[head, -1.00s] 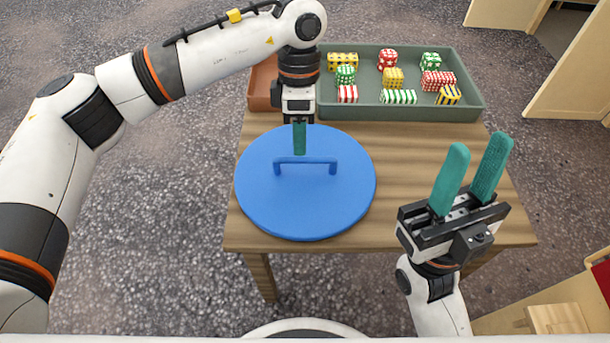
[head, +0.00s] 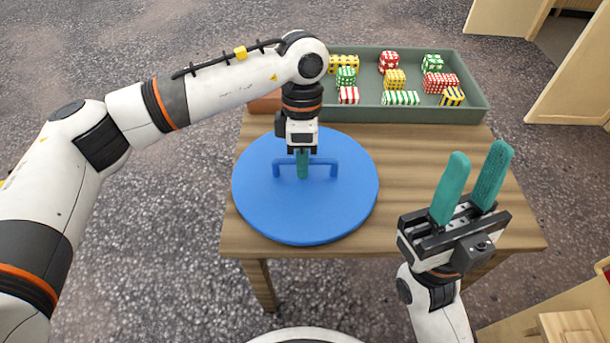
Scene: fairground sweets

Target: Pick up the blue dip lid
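The blue dip lid (head: 260,213) is a large round disc lying flat on the wooden table, with a raised blue bar handle (head: 324,161) across its middle. My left gripper (head: 302,168) points down at the middle of the handle. One teal finger shows in front of the bar and reaches below it; the other finger is hidden behind, so the gap between them cannot be seen. My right gripper (head: 471,188) is open and empty, fingers pointing up, at the table's front right, away from the lid.
A grey-green tray (head: 440,114) with several patterned sweets stands at the back of the wooden table (head: 420,160). A brown-orange container (head: 264,103) beside it is partly hidden by my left arm. The table right of the lid is bare.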

